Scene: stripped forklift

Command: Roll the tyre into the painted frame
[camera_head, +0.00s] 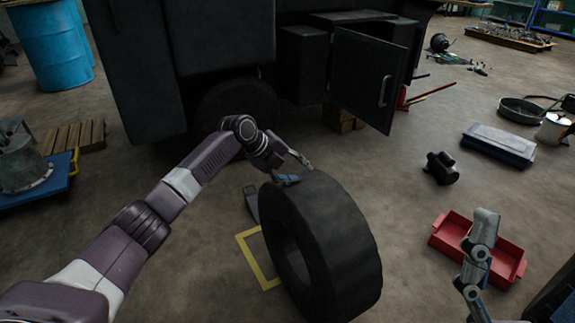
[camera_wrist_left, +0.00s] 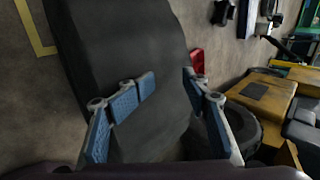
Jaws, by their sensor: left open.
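The large black tyre (camera_head: 333,240) stands upright on the floor, its hollow side turned to the lower left. The painted frame (camera_head: 247,257) is a yellow outline on the floor at the tyre's left; the tyre hides part of it. A yellow corner also shows in the left wrist view (camera_wrist_left: 36,42). My left gripper (camera_head: 298,170) is open at the top of the tyre. In the left wrist view its blue-padded fingers (camera_wrist_left: 169,82) lie apart over the tread (camera_wrist_left: 120,40); I cannot tell whether they touch it. My right gripper (camera_head: 478,265) shows partly at the lower right.
The dark forklift body (camera_head: 200,60) with an open door (camera_head: 368,80) stands behind the tyre. A red tray (camera_head: 510,262) lies at right, below a dark part (camera_head: 440,168) and a blue-grey case (camera_head: 498,145). A blue barrel (camera_head: 50,45) stands far left. Floor between tyre and tray is clear.

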